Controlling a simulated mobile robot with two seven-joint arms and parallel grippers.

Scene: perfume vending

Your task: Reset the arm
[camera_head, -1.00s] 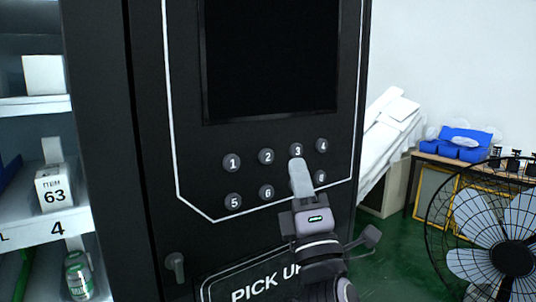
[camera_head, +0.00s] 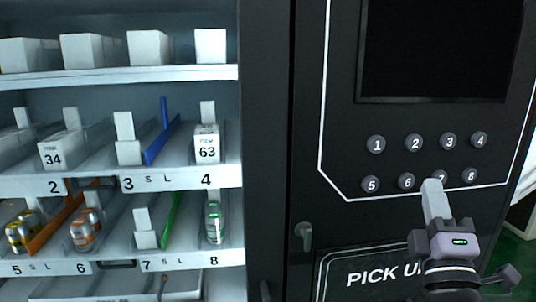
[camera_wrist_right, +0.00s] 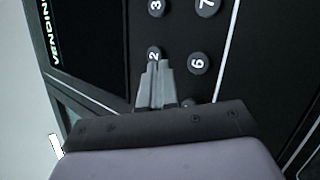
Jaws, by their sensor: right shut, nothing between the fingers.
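My right gripper (camera_head: 433,190) is shut and empty, in front of the black vending machine's button panel. In the head view its fingertips overlap the lower edge of button 7 (camera_head: 440,178). In the right wrist view the shut fingers (camera_wrist_right: 155,68) point up the panel, with their tips overlapping button 2 (camera_wrist_right: 154,54) and button 6 (camera_wrist_right: 198,63) to their right. I cannot tell whether the tips touch the panel. My left gripper is not in view.
Shelves at left hold white boxes, including item 63 (camera_head: 207,149), and cans such as a green one (camera_head: 214,222). A dark screen (camera_head: 435,50) is above the buttons. A handle (camera_head: 304,235) and a "PICK UP" panel (camera_head: 385,275) are lower down.

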